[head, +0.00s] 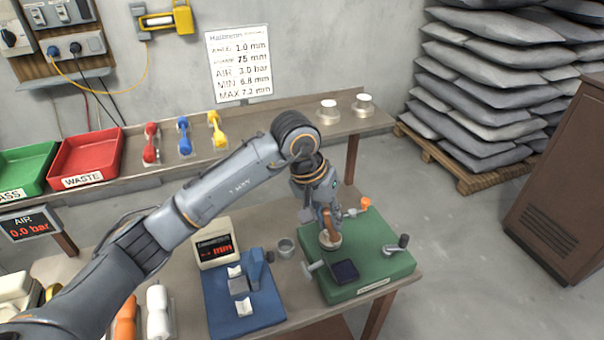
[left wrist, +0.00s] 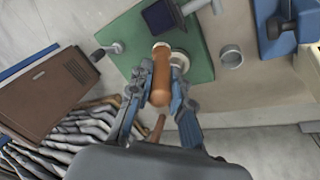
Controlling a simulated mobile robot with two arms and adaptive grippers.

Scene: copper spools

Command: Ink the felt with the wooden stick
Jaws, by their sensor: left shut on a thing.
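My left gripper (left wrist: 157,98) is shut on the wooden stick (left wrist: 161,76), a brown cylinder with a paler end. In the head view the left gripper (head: 327,225) hangs over the green base (head: 382,262), and the arm and fingers largely hide the stick. A pale round piece (head: 330,240) shows just below the fingers; it also appears beside the stick in the left wrist view (left wrist: 180,62). A dark blue square pad (head: 345,271), perhaps the felt, sits on the near part of the base, apart from the gripper. My right gripper is not in view.
A small grey cup (head: 286,248) and a blue stand (head: 244,300) are left of the base. A back shelf (head: 270,125) holds coloured handles.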

